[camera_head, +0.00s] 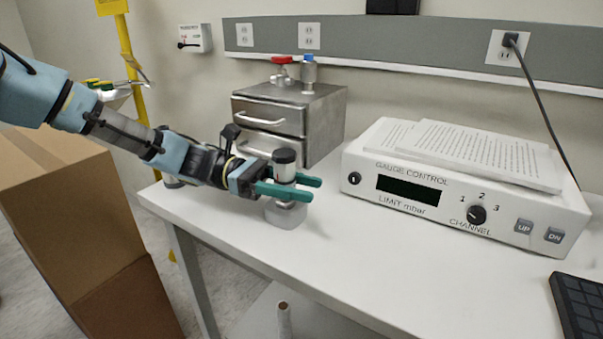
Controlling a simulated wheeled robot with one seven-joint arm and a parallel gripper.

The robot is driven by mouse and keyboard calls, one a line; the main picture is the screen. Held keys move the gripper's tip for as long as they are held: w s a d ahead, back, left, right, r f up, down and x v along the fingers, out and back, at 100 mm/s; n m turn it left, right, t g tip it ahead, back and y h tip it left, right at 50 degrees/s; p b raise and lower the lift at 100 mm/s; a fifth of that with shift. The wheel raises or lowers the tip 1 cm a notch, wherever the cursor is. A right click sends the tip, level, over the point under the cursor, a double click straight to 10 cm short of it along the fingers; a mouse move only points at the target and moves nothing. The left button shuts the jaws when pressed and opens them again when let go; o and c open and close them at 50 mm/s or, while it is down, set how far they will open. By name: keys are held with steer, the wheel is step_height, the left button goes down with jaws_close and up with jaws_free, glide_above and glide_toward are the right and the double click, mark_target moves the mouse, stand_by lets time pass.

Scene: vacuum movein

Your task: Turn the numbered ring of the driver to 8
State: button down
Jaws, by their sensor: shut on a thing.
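The driver (285,172) looks like an upright pale cylinder with a black top, standing in a squat grey base (286,218) near the left end of the white table. Numbers on its ring are too small to read, and I cannot tell its setting. My gripper (313,189) comes in level from the left. Its two green fingers lie one on each side of the driver, shut on its body below the black top. The fingers hide part of the driver's lower body.
A gauge control box (455,190) with a small channel knob and papers on top stands to the right. A steel drawer cabinet (325,108) with red and blue-topped fittings is behind. A black keypad (580,315) lies at front right. The front table surface (390,250) is clear.

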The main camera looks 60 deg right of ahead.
steer(key=shift+a+m+y, duration=0.1)
steer(key=shift+m+y, duration=0.3)
steer(key=shift+y, duration=0.2)
steer(key=shift+c, duration=1.9)
jaws_free()
steer(key=shift+r, duration=0.1)
step_height(320, 180, up, 10)
steer(key=b, duration=0.1)
